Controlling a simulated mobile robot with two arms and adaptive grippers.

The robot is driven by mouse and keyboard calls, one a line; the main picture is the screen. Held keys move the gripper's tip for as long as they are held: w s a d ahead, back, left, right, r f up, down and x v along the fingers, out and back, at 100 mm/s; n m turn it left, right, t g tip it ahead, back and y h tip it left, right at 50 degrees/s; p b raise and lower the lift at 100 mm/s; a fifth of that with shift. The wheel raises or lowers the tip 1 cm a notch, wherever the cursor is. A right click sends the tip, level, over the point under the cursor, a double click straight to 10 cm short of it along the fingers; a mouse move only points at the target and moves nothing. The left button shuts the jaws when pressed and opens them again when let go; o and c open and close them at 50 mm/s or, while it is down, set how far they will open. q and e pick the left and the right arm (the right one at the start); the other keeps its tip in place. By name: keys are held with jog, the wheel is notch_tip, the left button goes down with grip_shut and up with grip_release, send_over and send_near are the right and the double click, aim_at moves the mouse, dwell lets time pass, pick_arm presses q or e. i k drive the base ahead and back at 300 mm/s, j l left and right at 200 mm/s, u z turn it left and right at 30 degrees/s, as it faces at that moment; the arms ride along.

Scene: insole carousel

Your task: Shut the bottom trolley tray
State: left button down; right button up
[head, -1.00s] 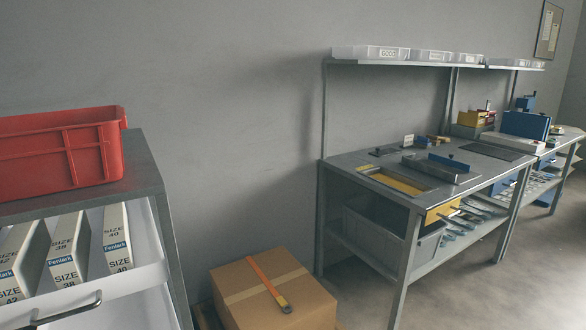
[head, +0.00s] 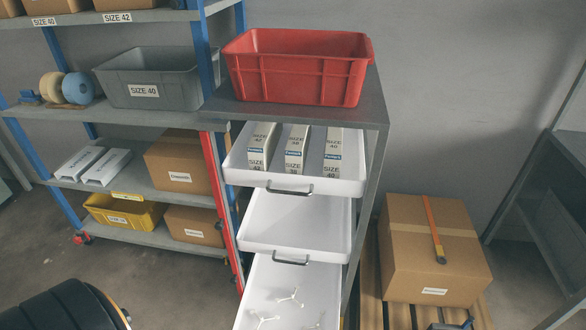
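The trolley (head: 376,110) is a grey frame with white trays that stand pulled out toward me. The bottom visible tray (head: 266,283) sticks out lowest and holds small white pronged pieces (head: 290,298). Its front edge and handle are cut off by the picture's bottom. The middle tray (head: 295,222) is out and looks empty, with a dark handle. The top tray (head: 345,178) is out and holds several size-marked boxes (head: 294,150). A small dark part at the bottom edge, right of the trolley, may be my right gripper (head: 452,326); its fingers cannot be made out. My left gripper is not in view.
A red crate (head: 295,75) sits on the trolley top. A carton (head: 432,250) stands on a wooden pallet (head: 398,313) to the right. A blue-post shelf rack (head: 150,109) with bins and cartons stands left. Bare floor (head: 150,273) lies left of the trolley.

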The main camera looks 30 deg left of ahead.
aim_at(320, 283)
jog(key=k+u, duration=0.2)
jog(key=u, duration=0.2)
jog(key=k+j+u, duration=0.1)
jog(key=u, duration=0.3)
jog(key=k+j, duration=0.05)
jog(key=k, duration=0.05)
